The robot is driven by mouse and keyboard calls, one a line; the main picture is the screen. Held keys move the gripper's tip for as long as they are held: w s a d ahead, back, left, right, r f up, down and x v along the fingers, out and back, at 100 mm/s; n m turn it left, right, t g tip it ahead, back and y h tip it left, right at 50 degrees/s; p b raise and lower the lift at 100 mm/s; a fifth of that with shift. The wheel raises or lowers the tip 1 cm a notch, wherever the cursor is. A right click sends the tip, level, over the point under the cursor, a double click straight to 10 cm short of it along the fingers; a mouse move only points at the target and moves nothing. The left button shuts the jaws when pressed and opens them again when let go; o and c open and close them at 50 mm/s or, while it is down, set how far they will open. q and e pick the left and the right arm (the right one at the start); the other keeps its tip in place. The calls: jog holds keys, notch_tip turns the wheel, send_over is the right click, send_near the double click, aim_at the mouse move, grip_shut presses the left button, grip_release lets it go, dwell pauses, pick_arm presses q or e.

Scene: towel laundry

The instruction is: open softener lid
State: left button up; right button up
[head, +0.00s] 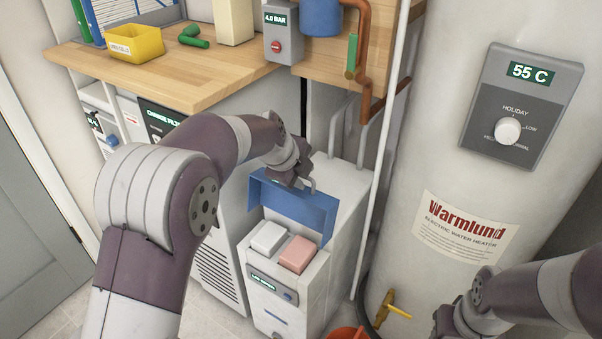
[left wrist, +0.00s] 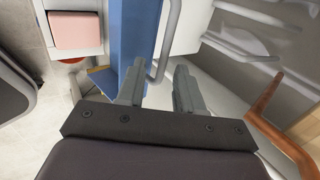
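The softener is a white cabinet (head: 284,288) low in the middle of the head view. Its blue lid (head: 300,208) stands raised behind a white block (head: 268,238) and a pink block (head: 297,254). The lid (left wrist: 137,35), its grey handle (left wrist: 167,45) and the pink block (left wrist: 74,30) also show in the left wrist view. My left gripper (head: 301,184) is at the lid's upper edge. In the left wrist view its fingers (left wrist: 158,88) are apart, with the handle's end near the gap; contact is unclear. My right gripper (head: 443,321) is partly visible at lower right, its fingers unclear.
A wooden counter (head: 200,75) with a yellow bin (head: 135,44) and a grey pressure box (head: 281,35) is above left. A water heater (head: 440,130) and a thin white pipe (head: 377,170) stand close on the right. Copper pipes (head: 364,50) hang above.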

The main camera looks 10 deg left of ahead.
pick_arm(q)
jog(key=p+v, duration=0.2)
jog(key=v, duration=1)
jog(key=shift+r+p, duration=0.2)
jog(key=shift+p, duration=0.2)
jog(key=s+a+f+n+g+y, duration=0.2)
jog(key=s+f+n+g, duration=0.3)
jog(key=s+f+n, duration=1.45)
notch_tip(320, 180, up, 34)
jog(key=n+p, duration=0.2)
jog(key=p, duration=3)
jog(key=shift+s+r, duration=0.2)
jog(key=shift+s, duration=0.15)
